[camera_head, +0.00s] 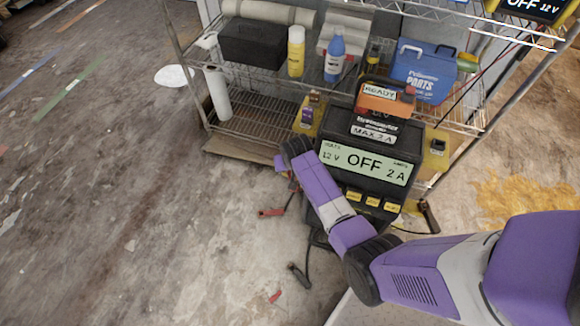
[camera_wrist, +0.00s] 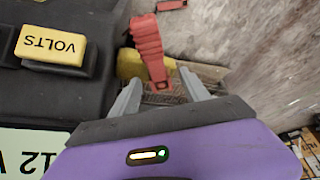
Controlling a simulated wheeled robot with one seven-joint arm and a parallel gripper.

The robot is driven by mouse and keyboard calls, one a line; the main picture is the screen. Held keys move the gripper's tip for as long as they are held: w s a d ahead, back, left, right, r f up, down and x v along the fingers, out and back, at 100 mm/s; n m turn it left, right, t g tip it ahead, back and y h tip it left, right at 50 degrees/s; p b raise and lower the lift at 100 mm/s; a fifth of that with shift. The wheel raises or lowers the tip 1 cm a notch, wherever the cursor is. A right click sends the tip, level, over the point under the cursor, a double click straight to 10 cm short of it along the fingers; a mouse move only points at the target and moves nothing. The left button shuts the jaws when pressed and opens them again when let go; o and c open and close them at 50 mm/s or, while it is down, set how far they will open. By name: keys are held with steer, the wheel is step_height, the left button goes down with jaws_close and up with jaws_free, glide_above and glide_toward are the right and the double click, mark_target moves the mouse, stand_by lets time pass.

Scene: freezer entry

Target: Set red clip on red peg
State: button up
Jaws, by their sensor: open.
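A red ribbed clip (camera_wrist: 148,42) shows in the wrist view beside the charger's edge, its lower end between my fingertips. My gripper (camera_wrist: 158,77) is open, with one grey finger on each side of that end; I cannot tell if they touch it. In the head view my wrist hides most of this spot at the charger's left side. The charger (camera_head: 364,166) reads OFF, 12 V, 2 A. I cannot clearly make out a red peg; a yellow bracket (camera_wrist: 129,63) is partly hidden behind the clip.
A red clip (camera_head: 271,212) and a dark clip (camera_head: 299,274) lie on the floor with cables. An orange battery (camera_head: 384,100) marked READY sits behind the charger. A wire shelf (camera_head: 255,122) stands behind. The floor at left is mostly clear.

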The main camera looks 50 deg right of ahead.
steer(key=p+v, duration=0.2)
steer(key=v, duration=0.5)
steer(key=shift+s+a+r, duration=0.1)
steer(key=shift+s+r, duration=0.05)
steer(key=shift+r, duration=0.2)
